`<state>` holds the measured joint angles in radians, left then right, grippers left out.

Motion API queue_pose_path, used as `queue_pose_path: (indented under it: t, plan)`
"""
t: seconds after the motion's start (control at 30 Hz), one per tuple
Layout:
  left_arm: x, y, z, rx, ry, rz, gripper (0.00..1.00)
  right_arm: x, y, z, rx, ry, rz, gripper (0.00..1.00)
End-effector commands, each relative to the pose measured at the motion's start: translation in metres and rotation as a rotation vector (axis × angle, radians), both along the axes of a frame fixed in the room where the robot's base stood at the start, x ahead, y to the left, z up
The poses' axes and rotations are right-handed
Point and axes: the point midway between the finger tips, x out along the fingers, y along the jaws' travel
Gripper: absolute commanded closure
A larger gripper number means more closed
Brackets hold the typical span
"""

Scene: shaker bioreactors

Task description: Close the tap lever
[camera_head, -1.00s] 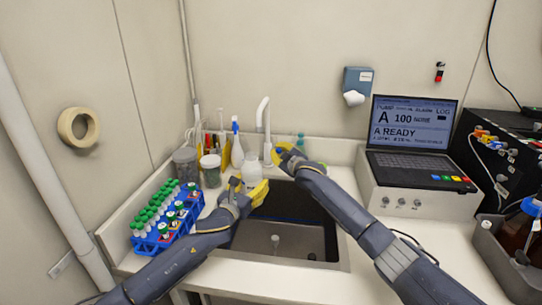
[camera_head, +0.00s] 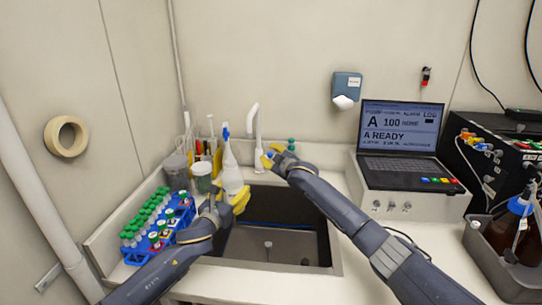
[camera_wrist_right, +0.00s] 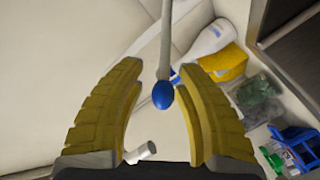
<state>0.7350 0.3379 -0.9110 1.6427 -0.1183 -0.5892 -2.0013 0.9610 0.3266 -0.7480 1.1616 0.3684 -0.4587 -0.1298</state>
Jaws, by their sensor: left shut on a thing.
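In the right wrist view, a thin pale rod ends in a blue knob (camera_wrist_right: 162,95), which looks like the tap lever. My right gripper (camera_head: 270,158) is at the tap's base in the head view. In the right wrist view its yellow fingers (camera_wrist_right: 163,115) are open, with the knob in the gap between them; contact cannot be told. My left gripper (camera_head: 238,200) is shut on a white wash bottle (camera_head: 231,177) with a blue tip, held above the sink's left edge.
A dark sink (camera_head: 270,225) lies below the grippers. A blue rack (camera_head: 158,240) of green-capped tubes and a grey-lidded jar (camera_head: 202,178) stand left. A laptop (camera_head: 405,150) is on the right, beside brown bottles in a tray (camera_head: 493,255).

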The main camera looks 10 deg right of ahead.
Motion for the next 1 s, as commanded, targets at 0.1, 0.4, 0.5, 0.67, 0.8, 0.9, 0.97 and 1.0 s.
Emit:
queue_pose_path:
  t: [0.1,0.4,0.5,0.67,0.8,0.9,0.97,1.0]
  plan:
    - [0.0,0.0,0.001,-0.001,-0.002,0.0,0.79,-0.001,0.0,0.0,0.0,0.001,0.001,0.67]
    - [0.0,0.0,0.002,-0.001,-0.002,0.0,0.79,-0.022,-0.007,0.002,-0.001,0.0,0.002,0.67]
    - [0.0,0.0,0.001,-0.001,-0.002,0.0,0.79,-0.036,-0.011,0.003,0.0,0.0,0.001,0.67]
    - [0.0,0.0,0.002,-0.001,-0.002,0.0,0.79,-0.057,-0.018,0.006,-0.001,-0.001,0.001,0.67]
    - [0.0,0.0,0.002,-0.001,-0.002,0.0,0.79,-0.076,-0.024,0.009,-0.001,0.0,0.0,0.67]
    - [0.0,0.0,0.002,-0.001,-0.002,0.0,0.79,-0.088,-0.027,0.01,0.0,0.0,0.001,0.67]
    - [0.0,0.0,0.002,-0.001,-0.002,0.0,0.79,-0.094,-0.029,0.011,0.0,0.0,0.0,0.67]
    - [0.0,0.0,0.002,-0.001,-0.002,0.0,0.79,-0.097,-0.03,0.012,0.0,0.0,0.0,0.67]
